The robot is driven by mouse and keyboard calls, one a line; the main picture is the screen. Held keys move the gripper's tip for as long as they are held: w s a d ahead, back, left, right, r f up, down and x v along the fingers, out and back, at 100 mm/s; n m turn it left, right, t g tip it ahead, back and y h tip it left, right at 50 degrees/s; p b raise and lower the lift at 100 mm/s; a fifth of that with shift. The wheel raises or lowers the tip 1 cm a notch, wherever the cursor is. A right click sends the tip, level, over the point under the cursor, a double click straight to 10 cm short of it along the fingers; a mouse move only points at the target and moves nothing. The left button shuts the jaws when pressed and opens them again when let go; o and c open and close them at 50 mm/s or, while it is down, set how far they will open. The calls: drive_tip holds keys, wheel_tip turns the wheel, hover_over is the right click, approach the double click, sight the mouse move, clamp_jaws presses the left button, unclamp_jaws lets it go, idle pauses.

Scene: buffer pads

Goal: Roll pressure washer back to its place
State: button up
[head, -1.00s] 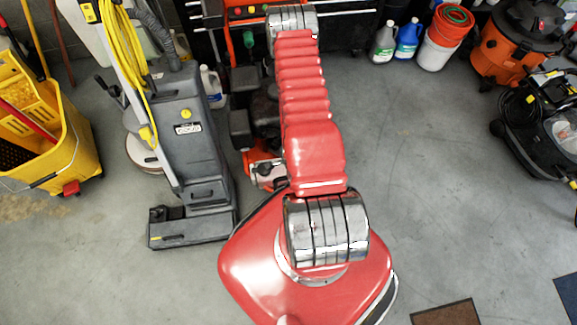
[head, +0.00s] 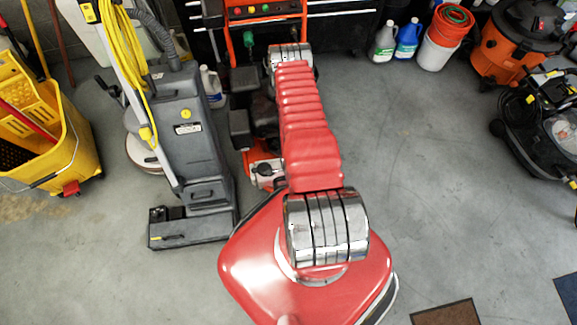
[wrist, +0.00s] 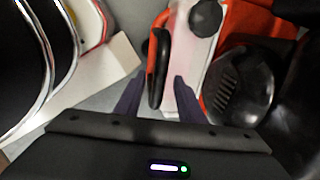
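The pressure washer (head: 262,160), with an orange-red frame and a black engine, stands at the centre in the head view, partly hidden behind my red arm. In the wrist view its orange and pale body (wrist: 195,75) and a black ribbed engine part (wrist: 238,90) fill the right side. My gripper (wrist: 159,80) is open, its two dark fingers on either side of an upright black loop handle (wrist: 154,70). Gaps show between the handle and both fingers. In the head view my gripper is hidden by the arm.
Bottles (head: 405,40), a bucket (head: 437,50), an orange vacuum (head: 508,45) and a black machine (head: 540,130) line the right. The floor (head: 430,190) right of my arm is clear.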

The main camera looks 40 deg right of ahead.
drive_tip(key=shift+f, duration=0.2)
drive_tip(key=shift+c, duration=0.4)
drive_tip(key=shift+w, duration=0.1)
clamp_jaws()
drive_tip(key=shift+d, duration=0.1)
